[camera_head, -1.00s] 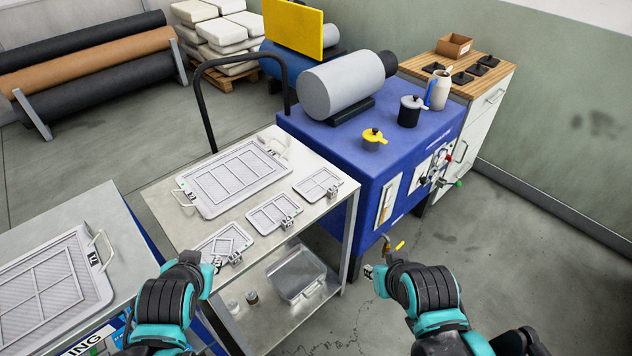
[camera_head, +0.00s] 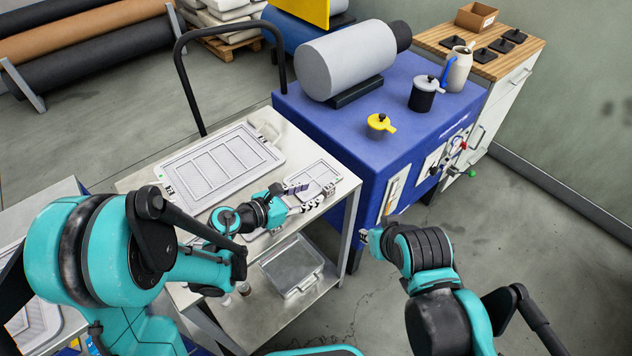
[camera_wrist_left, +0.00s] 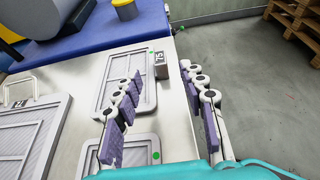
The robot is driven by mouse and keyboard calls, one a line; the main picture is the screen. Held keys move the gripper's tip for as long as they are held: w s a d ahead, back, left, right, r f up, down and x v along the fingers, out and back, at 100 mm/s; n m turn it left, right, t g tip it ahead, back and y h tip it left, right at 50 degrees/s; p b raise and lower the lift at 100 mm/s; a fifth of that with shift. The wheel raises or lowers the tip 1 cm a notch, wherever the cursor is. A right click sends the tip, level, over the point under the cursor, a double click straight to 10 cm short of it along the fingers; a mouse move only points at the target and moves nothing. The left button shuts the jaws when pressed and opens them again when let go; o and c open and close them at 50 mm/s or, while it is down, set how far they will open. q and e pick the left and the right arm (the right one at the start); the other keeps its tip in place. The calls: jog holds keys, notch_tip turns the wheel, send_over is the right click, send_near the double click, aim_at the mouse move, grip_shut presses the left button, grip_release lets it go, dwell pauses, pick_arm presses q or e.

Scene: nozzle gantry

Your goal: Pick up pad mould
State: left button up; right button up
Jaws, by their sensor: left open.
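Flat grey mould plates lie on the metal trolley; I cannot tell for sure which is the pad mould. The small plate (camera_head: 312,173) at the trolley's right end lies by my left gripper (camera_head: 312,190). In the left wrist view this plate (camera_wrist_left: 115,72) carries a dark numbered block (camera_wrist_left: 161,66) on its edge. My left gripper (camera_wrist_left: 161,74) is open and empty, its fingers to either side of that block in the picture. Another small plate (camera_wrist_left: 135,148) lies nearer, partly hidden by the gripper. My right gripper (camera_head: 368,237) is beside the trolley, its fingers too small to read.
A large plate (camera_head: 220,165) lies further back on the trolley (camera_head: 137,181). A blue machine (camera_head: 360,150) with a grey cylinder adjoins the trolley's far right. Floor on the right is free.

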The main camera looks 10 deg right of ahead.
aim_at(324, 189)
pick_arm(q)
jog(key=shift+w+d+f+g+b, duration=0.15)
jog(key=shift+w+d+f+b, duration=0.1)
jog(key=shift+d+f, duration=0.25)
jog(key=shift+w+d+f+g+b, duration=0.15)
jog(key=shift+w+d+f, duration=0.1)
jog(key=shift+d+f, duration=0.25)
jog(key=b+x, duration=0.1)
jog(key=x, duration=0.3)
jog(key=shift+w+b, duration=0.25)
jog(key=shift+b, duration=0.05)
jog(key=shift+w+d, duration=0.3)
jog(key=shift+d, duration=0.1)
jog(key=shift+s, duration=0.1)
jog(key=shift+c, duration=1.2)
grip_shut()
